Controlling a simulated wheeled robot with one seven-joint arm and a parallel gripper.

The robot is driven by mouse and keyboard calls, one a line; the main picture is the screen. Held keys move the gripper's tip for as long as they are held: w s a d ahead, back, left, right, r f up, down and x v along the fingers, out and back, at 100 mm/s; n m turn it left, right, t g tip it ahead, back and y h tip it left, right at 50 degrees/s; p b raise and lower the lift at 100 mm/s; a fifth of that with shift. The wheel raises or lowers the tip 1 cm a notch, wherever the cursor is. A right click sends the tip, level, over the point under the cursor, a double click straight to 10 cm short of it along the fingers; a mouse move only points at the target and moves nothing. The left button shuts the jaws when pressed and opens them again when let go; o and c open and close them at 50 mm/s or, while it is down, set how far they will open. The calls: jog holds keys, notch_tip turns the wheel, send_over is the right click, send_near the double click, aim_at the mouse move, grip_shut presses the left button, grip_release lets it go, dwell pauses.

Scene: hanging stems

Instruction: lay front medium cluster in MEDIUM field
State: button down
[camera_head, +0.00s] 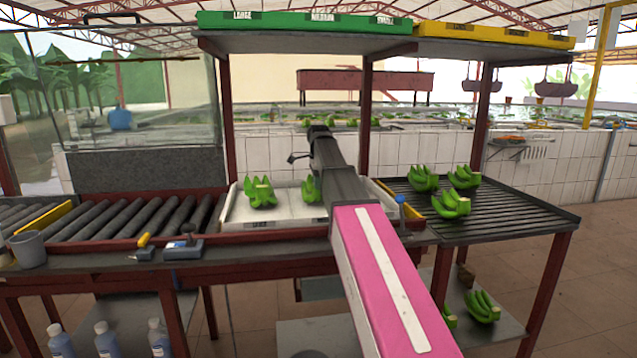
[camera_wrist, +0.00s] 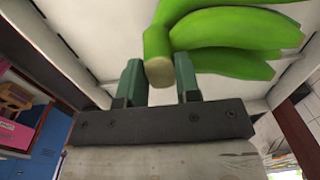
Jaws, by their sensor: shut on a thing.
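My gripper (camera_wrist: 160,80) is shut on the crown of a green banana cluster (camera_wrist: 225,40), which sits between its two fingertips in the wrist view. In the head view the held cluster (camera_head: 309,189) shows partly beside my dark wrist, over the right part of the white tray (camera_head: 285,226); my wrist hides the rest. I cannot tell whether it touches the tray floor. Another green cluster (camera_head: 261,193) lies in the left part of the tray. The tray has small labels on its front rim, too small to read surely. The gripper fingers are hidden in the head view.
Several green clusters (camera_head: 451,205) lie on the dark slatted rack (camera_head: 520,212) at right, with more on the shelf below. A roller conveyor (camera_head: 130,218) runs at left. A green board (camera_head: 300,22) overhead reads LARGE, MEDIUM and SMALL. Shelf posts stand behind the tray.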

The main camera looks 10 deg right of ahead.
jog(key=c, duration=0.8)
grip_release()
jog(key=shift+f, duration=0.1)
jog(key=shift+o, duration=0.2)
